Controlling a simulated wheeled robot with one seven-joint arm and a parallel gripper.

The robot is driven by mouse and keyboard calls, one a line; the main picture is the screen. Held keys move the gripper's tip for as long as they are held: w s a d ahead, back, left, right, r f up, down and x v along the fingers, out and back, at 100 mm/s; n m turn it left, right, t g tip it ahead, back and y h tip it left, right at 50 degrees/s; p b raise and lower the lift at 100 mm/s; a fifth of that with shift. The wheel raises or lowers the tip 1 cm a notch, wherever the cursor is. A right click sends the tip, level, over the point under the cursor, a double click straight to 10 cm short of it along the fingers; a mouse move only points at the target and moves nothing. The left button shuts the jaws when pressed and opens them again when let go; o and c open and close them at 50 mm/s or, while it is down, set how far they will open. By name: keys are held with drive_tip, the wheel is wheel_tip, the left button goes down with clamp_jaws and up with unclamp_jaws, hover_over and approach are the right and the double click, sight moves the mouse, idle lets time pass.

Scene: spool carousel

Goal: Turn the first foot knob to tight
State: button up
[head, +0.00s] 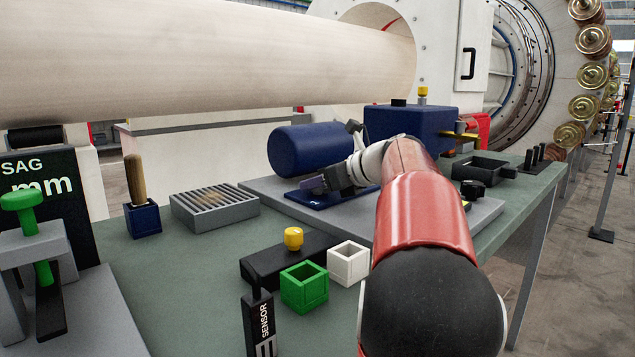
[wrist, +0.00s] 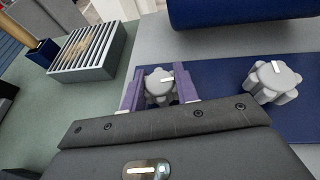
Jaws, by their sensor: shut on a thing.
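In the wrist view, a grey lobed foot knob (wrist: 158,84) with a white pointer mark sits at the left end of a blue base plate (wrist: 222,76). My gripper (wrist: 160,92) has its purple fingers on either side of this knob and is shut on it. The pointer mark runs toward the right. A second, similar grey knob (wrist: 274,82) stands apart to the right, its mark pointing up and slightly left. In the head view, my gripper (head: 330,182) is low at the blue plate (head: 318,199); the held knob is hidden there by the gripper.
A blue cylinder (head: 310,150) lies just behind the gripper, beside a blue box (head: 410,124). A slatted grey tray (head: 215,207) is to the left. A green box (head: 304,288), white box (head: 348,263) and yellow knob (head: 293,238) stand in front. Green tabletop (head: 185,270) is clear between.

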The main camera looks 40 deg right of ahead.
sight(327, 211)
drive_tip(key=shift+h, duration=0.3)
drive_tip(key=m+h, duration=0.2)
drive_tip(key=shift+a+m+h, duration=0.15)
drive_tip(key=shift+m+h, duration=2.45)
drive_tip(key=shift+h, duration=0.3)
drive_tip(key=shift+d, duration=0.2)
drive_tip(key=o, duration=1)
drive_tip(key=shift+v, duration=3.9)
